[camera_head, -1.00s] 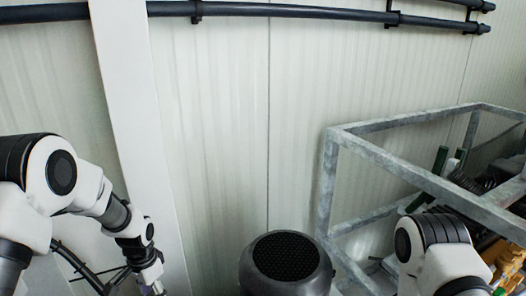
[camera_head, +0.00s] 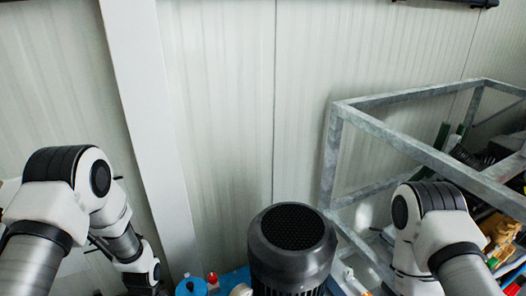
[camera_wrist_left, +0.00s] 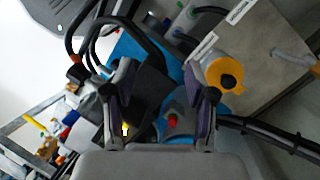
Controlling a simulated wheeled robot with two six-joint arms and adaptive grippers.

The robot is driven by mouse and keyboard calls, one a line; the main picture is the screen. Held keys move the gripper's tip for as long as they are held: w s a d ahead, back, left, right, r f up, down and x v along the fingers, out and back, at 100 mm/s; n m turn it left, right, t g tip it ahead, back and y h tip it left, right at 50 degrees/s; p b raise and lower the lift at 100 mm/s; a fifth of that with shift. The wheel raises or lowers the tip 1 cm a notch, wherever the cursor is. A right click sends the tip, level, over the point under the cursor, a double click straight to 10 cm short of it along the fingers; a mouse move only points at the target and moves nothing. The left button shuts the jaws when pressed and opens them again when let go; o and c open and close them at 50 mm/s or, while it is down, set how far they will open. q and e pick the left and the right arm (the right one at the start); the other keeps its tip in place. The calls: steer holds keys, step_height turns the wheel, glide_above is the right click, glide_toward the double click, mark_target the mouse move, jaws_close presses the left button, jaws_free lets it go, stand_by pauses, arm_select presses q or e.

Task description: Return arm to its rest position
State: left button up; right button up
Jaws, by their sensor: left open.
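My left arm (camera_head: 88,195) comes in at the left of the head view, bent with its wrist low. Its fingers are not visible in that view. In the left wrist view my left gripper (camera_wrist_left: 162,100) has its two fingers spread apart with nothing held between them. Beyond the fingers are blue pump parts, dark hoses (camera_wrist_left: 100,32) and a yellow round part with a black centre (camera_wrist_left: 224,75). My right arm (camera_head: 432,225) is bent at the right of the head view, and its gripper is out of the picture.
A dark motor with a perforated top (camera_head: 292,240) stands at bottom centre. A grey metal frame (camera_head: 400,150) stands at the right, with assorted items in and behind it. A white post (camera_head: 145,120) runs down the wall behind my left arm. Blue parts (camera_head: 190,286) show at the bottom edge.

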arm_select(q)
steer(key=s+d+f+n+t+p, duration=0.1)
steer(key=s+n, duration=0.4)
steer(key=s, duration=1.5)
steer(key=shift+d+f+p, duration=0.3)
steer(key=shift+d+f, duration=0.05)
steer(key=shift+f, duration=0.15)
steer(key=o, duration=0.4)
steer(key=w+n+t, duration=0.1)
steer(key=w+t, duration=0.1)
steer(key=shift+w, duration=0.4)
steer(key=o, duration=0.4)
steer(key=shift+w+a+n+t, duration=0.1)
steer(key=shift+w+n+t, duration=0.1)
steer(key=shift+n+t, duration=0.15)
steer(key=shift+o, duration=0.2)
steer(key=w+d+r+n+p, duration=0.2)
steer(key=w+r+p, duration=0.5)
steer(key=w+r, duration=0.5)
steer(key=w+d+r+n+p, duration=0.1)
steer(key=w+r+n+p, duration=0.2)
steer(key=w+r+p, duration=0.9)
steer(key=w+f+b, duration=0.4)
steer(key=f+b, duration=0.8)
steer(key=f, duration=0.2)
steer(key=shift+f, duration=0.2)
